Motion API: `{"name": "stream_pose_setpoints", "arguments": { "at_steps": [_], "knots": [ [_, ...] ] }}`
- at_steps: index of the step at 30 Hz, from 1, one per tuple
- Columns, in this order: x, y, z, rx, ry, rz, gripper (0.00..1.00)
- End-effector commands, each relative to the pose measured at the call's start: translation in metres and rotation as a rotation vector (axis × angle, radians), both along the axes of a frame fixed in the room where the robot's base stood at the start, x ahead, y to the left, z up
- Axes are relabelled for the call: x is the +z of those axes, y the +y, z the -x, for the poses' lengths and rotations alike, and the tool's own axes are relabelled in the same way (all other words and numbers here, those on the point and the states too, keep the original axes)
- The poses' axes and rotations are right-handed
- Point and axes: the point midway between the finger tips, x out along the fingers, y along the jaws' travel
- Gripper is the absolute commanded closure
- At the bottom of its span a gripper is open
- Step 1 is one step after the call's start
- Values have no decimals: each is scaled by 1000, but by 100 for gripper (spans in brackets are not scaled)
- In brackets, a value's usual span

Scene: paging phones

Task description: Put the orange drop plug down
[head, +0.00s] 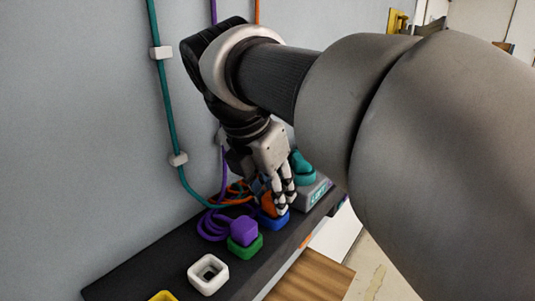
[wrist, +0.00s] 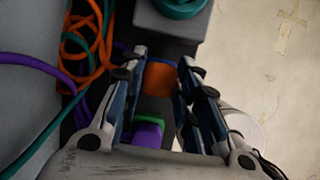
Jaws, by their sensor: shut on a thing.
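The orange drop plug (head: 268,203) is between the fingers of my gripper (head: 276,198), which is shut on it. In the wrist view the orange plug (wrist: 159,80) shows between the two fingers (wrist: 160,76). A blue square socket (head: 273,220) on the dark shelf is right under the plug. The plug is at or just over its opening; I cannot tell if it is fully seated. The fingers hide part of both.
A purple plug (head: 243,230) stands in a green socket (head: 245,246) in front. An empty white socket (head: 208,273) and a yellow one (head: 162,296) follow. A teal plug (head: 302,164) is on a grey box behind. Loose cords (wrist: 80,45) lie along the wall.

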Motion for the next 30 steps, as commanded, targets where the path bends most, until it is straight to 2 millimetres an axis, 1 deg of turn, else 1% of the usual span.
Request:
{"name": "stream_pose_setpoints", "arguments": {
  "at_steps": [3, 9, 10, 18, 27, 30],
  "knots": [
    [0, 0, 0, 0, 0, 0, 95],
    [-6, 0, 0, 0, 1, 1, 95],
    [-6, 0, 0, 0, 1, 1, 69],
    [-6, 0, 0, 0, 1, 1, 51],
    [-5, 0, 0, 1, 1, 1, 50],
    [0, 0, 0, 0, 0, 0, 50]
  ]
}}
